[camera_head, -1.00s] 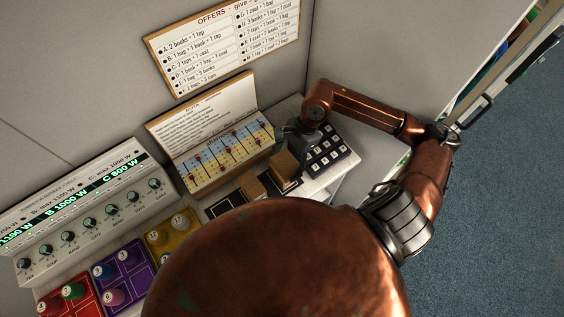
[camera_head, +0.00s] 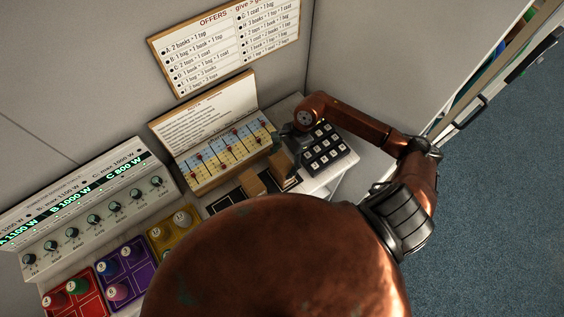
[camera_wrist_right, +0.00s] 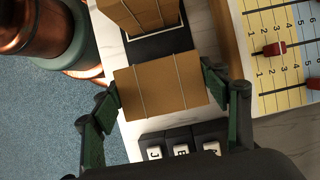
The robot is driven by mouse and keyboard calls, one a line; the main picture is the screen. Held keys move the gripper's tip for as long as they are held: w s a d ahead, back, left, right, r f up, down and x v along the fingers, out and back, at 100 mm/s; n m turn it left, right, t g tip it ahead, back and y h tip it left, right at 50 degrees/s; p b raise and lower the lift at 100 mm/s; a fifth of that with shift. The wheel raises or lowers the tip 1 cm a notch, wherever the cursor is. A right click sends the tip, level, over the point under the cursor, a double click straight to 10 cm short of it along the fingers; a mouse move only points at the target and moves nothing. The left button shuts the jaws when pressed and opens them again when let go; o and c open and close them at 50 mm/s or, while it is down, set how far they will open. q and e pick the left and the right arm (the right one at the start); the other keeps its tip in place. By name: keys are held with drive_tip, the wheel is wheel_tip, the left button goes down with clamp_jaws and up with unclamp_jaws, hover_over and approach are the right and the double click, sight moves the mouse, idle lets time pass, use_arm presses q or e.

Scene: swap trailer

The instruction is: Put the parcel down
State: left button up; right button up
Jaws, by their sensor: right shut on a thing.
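A brown cardboard parcel (camera_head: 282,165) is between the fingers of my right gripper (camera_head: 287,152), over the white worktop beside the keypad. In the right wrist view the parcel (camera_wrist_right: 160,90) spans the gap between the two dark green fingers, which are shut on it. A black marked pad (camera_wrist_right: 158,46) shows just beyond it. I cannot tell whether the held parcel touches the surface. A second brown parcel (camera_head: 251,183) stands on the dark pads next to it, apart from the held one. My left gripper is not in view.
A black keypad (camera_head: 327,147) lies right of the held parcel. A slider board (camera_head: 227,150) stands behind it. Red, purple and yellow trays (camera_head: 125,264) with coloured pieces and a knob console (camera_head: 95,208) are at left. My copper body hides the front of the worktop.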

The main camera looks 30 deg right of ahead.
drive_tip(key=o, duration=0.8)
drive_tip(key=shift+f, duration=0.2)
drive_tip(key=shift+c, duration=0.2)
drive_tip(key=o, duration=0.5)
drive_tip(key=shift+r, duration=0.1)
drive_tip(key=shift+r, duration=0.1)
drive_tip(key=shift+d+r+p, duration=0.15)
drive_tip(key=shift+r+p, duration=0.15)
drive_tip(key=shift+r, duration=0.05)
drive_tip(key=p+v, duration=0.3)
drive_tip(key=v, duration=0.8)
drive_tip(key=shift+r, duration=0.2)
